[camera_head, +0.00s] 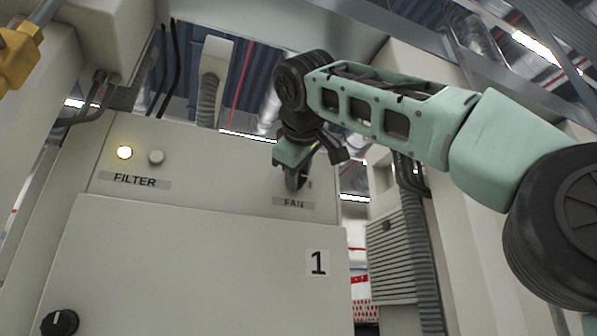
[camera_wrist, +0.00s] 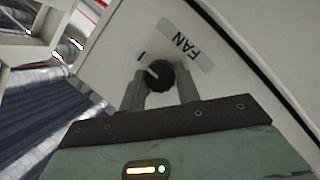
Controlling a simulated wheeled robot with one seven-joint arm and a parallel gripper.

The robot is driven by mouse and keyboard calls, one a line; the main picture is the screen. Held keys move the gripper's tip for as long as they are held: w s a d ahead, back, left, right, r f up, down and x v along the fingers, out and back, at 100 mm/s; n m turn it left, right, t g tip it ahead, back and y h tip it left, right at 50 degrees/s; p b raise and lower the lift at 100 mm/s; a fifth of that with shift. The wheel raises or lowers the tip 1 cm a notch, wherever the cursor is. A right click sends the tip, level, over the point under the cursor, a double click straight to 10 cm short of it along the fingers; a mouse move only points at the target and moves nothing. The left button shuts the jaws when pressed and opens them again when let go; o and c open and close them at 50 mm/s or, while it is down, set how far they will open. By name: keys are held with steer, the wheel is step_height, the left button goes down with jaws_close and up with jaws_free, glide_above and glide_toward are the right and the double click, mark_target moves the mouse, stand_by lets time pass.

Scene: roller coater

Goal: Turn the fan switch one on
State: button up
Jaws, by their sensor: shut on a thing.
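The fan switch is a black round knob (camera_wrist: 158,76) with a pale pointer line, beside the FAN label (camera_wrist: 185,47) on a light panel in the wrist view. A short mark (camera_wrist: 141,56) is printed near the knob, and the pointer sits a little off it, roughly towards it. My gripper (camera_wrist: 160,90) has its two grey fingers on either side of the knob, shut on it. In the head view my gripper (camera_head: 297,178) is at the panel above the FAN label (camera_head: 294,203) and hides most of the knob. The cabinet below carries a 1 plate (camera_head: 318,263).
Another black knob (camera_head: 60,322) is at the lower left. A vented unit (camera_head: 393,255) and dark cables stand right of the cabinet.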

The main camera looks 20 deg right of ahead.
steer(key=shift+f, duration=0.1)
stand_by(0.3)
steer(key=o, duration=1)
steer(key=shift+v, duration=8.7)
